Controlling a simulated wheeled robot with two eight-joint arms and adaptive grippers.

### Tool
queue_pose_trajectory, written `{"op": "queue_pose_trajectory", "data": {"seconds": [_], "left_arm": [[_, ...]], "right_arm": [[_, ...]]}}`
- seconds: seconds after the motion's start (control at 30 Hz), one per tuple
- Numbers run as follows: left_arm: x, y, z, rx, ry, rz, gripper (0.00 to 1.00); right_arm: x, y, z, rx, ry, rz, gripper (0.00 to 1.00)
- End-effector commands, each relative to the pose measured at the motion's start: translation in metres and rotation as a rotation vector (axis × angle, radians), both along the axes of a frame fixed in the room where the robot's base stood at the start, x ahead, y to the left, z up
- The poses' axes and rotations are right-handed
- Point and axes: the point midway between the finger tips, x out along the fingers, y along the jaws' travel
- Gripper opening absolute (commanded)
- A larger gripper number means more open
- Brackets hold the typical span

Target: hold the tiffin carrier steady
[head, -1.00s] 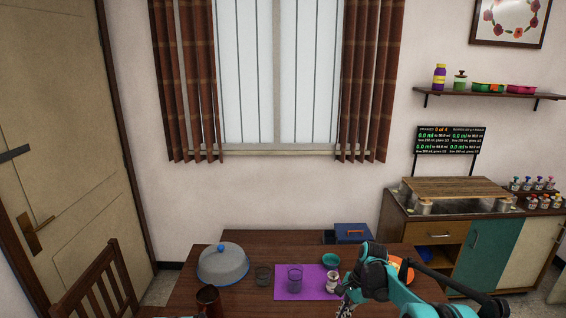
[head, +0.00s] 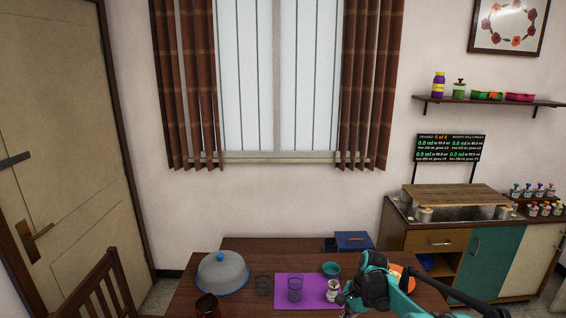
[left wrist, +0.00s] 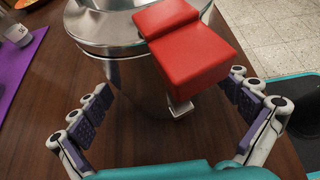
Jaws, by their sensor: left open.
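In the left wrist view a shiny steel vessel (left wrist: 135,85), which looks like the tiffin carrier, stands on the wooden table with a red block-like part (left wrist: 185,45) at its upper side. My left gripper (left wrist: 170,108) is open, with one finger pad on each side of the vessel's near wall. I cannot tell if either pad touches it.
The table holds a grey dome with a blue knob (head: 222,270), a dark mug (head: 208,306), a glass (head: 263,285), the purple mat (head: 315,284) with a tumbler (head: 295,289) and the jar (head: 333,290), a teal bowl (head: 331,269) and an orange plate (head: 396,271).

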Motion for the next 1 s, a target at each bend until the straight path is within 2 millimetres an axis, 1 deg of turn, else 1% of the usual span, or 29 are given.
{"op": "queue_pose_trajectory", "data": {"seconds": [0.33,0.6,0.8,0.87,0.9,0.97,1.0], "left_arm": [[-0.0002,-0.0005,-0.0002,0.000,0.000,-0.001,1.00],[-0.0005,-0.0074,-0.0037,0.000,0.000,-0.002,1.00],[-0.0003,-0.0076,-0.0039,0.000,0.000,-0.001,1.00],[-0.0003,-0.0076,-0.0039,0.000,0.000,-0.001,0.84],[-0.0003,-0.0075,-0.0039,0.000,0.000,-0.001,0.74],[-0.0002,-0.0075,-0.0039,0.000,0.000,-0.001,0.58],[-0.0002,-0.0074,-0.0039,0.000,0.000,-0.001,0.47]], "right_arm": [[0.0000,0.0000,0.0000,0.000,0.000,0.000,0.00],[0.0000,0.0000,0.0000,0.000,0.000,0.000,0.00],[0.0000,0.0000,0.0000,0.000,0.000,0.000,0.00],[0.0000,0.0000,0.0000,0.000,0.000,0.000,0.00],[0.0000,0.0000,0.0000,0.000,0.000,0.000,0.00],[0.0000,0.0000,0.0000,0.000,0.000,0.000,0.00],[0.0000,0.0000,0.0000,0.000,0.000,0.000,0.00]]}}
